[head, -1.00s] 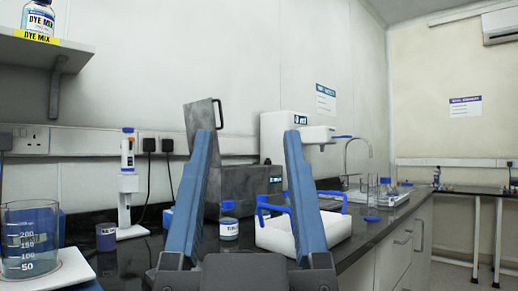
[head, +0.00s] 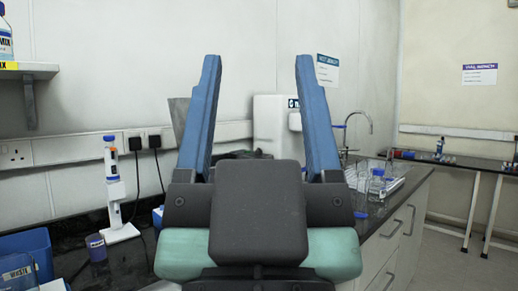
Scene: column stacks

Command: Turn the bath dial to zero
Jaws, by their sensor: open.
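My gripper (head: 258,60) is open and empty, its two blue fingers pointing up and forward in the middle of the head view. The bath is mostly hidden behind my gripper. Its raised grey lid (head: 178,118) shows just left of the left finger. The bath dial cannot be seen.
A pipette on a stand (head: 115,190) and a small purple-labelled pot (head: 96,247) stand on the dark bench at left. A blue bin (head: 28,250) is at far left. A white machine (head: 272,122) is behind my fingers. Glassware (head: 376,184) stands at right near the bench edge.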

